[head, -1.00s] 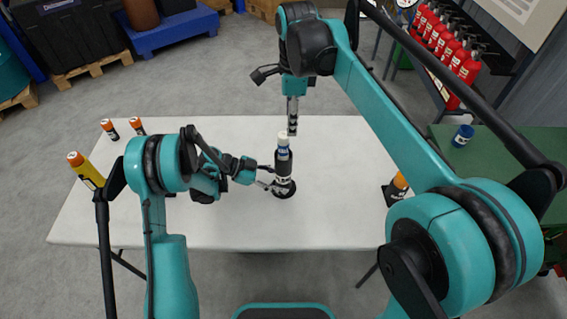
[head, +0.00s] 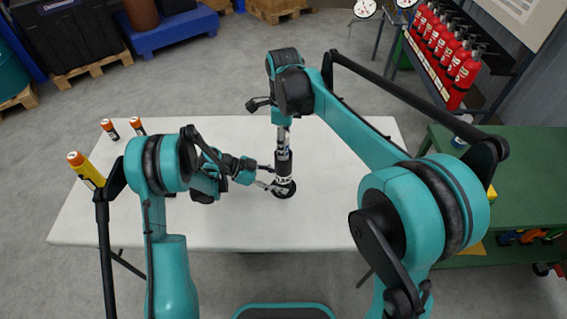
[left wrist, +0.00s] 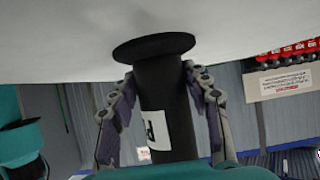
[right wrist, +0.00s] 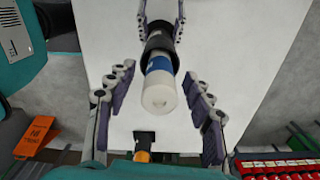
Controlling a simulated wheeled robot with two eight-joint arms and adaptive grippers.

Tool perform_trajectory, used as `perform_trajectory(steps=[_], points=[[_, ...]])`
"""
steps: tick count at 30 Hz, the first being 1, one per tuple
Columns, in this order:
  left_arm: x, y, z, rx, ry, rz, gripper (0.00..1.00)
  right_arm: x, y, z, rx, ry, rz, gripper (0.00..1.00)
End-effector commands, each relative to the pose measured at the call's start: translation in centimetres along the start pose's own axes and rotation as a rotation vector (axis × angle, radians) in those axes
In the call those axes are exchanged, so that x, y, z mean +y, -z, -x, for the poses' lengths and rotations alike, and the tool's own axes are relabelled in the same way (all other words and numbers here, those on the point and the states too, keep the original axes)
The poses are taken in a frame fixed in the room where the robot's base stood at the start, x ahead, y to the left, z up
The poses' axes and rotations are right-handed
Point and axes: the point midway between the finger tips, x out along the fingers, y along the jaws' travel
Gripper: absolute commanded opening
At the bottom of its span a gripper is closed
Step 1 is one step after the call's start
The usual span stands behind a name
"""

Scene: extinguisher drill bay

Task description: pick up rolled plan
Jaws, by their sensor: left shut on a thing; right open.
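The rolled plan (right wrist: 160,88), white with a blue band, stands upright in a black tube holder (head: 284,186) on the white table. The holder's round black base (left wrist: 153,47) rests on the tabletop. My left gripper (head: 268,177) is shut on the holder's body from the left; its fingers lie on both sides of the black tube in the left wrist view. My right gripper (right wrist: 158,75) is open above the holder, pointing down, with its fingers on either side of the plan's white end and apart from it. In the head view the plan's top is largely hidden by the right gripper.
A green bench (head: 510,175) stands to the right, near red extinguishers (head: 462,70). The white table (head: 340,205) is clear around the holder.

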Motion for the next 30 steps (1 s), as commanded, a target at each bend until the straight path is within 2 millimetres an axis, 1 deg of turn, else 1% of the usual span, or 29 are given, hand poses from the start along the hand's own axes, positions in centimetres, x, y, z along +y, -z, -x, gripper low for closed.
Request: perform_trajectory(steps=[1, 4, 11, 12, 14, 15, 17, 18, 26, 30], points=[[0.0, -0.1, 0.0, -0.002, 0.001, 0.0, 0.31, 0.0, 0.0, -0.7, 0.0, 0.0, 0.0, 0.52], [0.0, -0.1, 0.0, -0.002, 0.001, 0.0, 0.31, 0.0, 0.0, -1.6, 0.0, 0.0, 0.0, 0.52], [0.0, -0.1, 0.0, -0.002, 0.001, 0.0, 0.31, 0.0, 0.0, -1.8, 0.0, 0.0, 0.0, 0.52], [0.0, -0.1, 0.0, -0.002, 0.001, 0.0, 0.31, 0.0, 0.0, -1.8, 0.0, 0.0, 0.0, 0.47], [0.0, -0.1, 0.0, -0.002, 0.001, 0.0, 0.31, 0.0, 0.0, -1.7, 0.0, 0.0, 0.0, 0.31], [0.0, -0.1, 0.0, -0.002, 0.001, 0.0, 0.31, 0.0, 0.0, -1.7, 0.0, 0.0, 0.001, 0.21], [0.0, -0.1, 0.0, -0.002, 0.001, 0.0, 0.31, 0.0, 0.0, -1.7, 0.0, 0.0, 0.001, 0.05], [0.0, -0.1, 0.0, -0.002, 0.001, 0.0, 0.31, 0.0, 0.0, -1.7, 0.0, 0.0, 0.001, 0.0], [0.0, -0.1, 0.0, -0.002, 0.001, 0.0, 0.31, 0.0, 0.0, -1.7, 0.0, 0.001, 0.001, 0.0], [0.0, -0.1, 0.0, -0.002, 0.001, 0.0, 0.31, 0.0, 0.0, -1.1, 0.0, 0.001, 0.0, 0.0]])
